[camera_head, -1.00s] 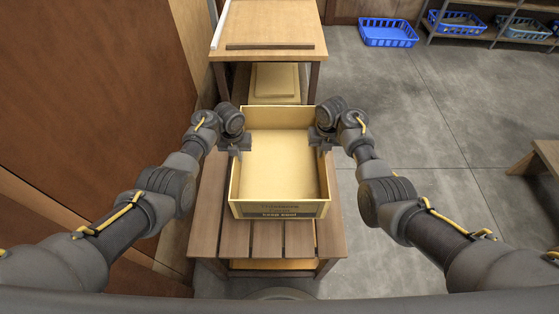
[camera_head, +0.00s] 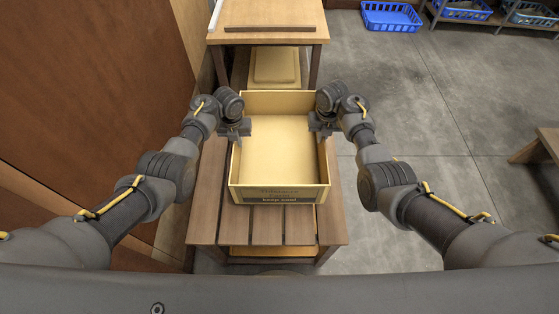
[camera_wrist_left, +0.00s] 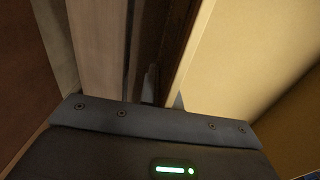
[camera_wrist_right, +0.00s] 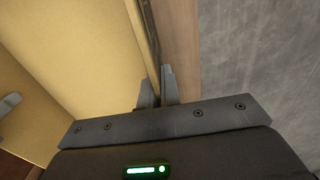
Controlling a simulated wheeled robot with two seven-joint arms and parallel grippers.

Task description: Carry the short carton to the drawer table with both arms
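The short carton (camera_head: 280,197) is a pale yellow open box with dark lettering on its front. It is upright and looks empty, over a slatted wooden table (camera_head: 215,225); I cannot tell whether it touches the slats. My left gripper (camera_head: 236,134) is shut on its left wall, which also shows in the left wrist view (camera_wrist_left: 184,75). My right gripper (camera_head: 322,131) is shut on its right wall, with a finger on each side of the wall in the right wrist view (camera_wrist_right: 157,88). I see no drawers, so I cannot identify the drawer table.
A wooden table (camera_head: 268,22) stands just beyond the carton, with a yellow box (camera_head: 275,68) under its top. A brown wall (camera_head: 90,90) is close on the left. Grey floor on the right is open, with a bench (camera_head: 540,148) and blue baskets (camera_head: 390,17) farther off.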

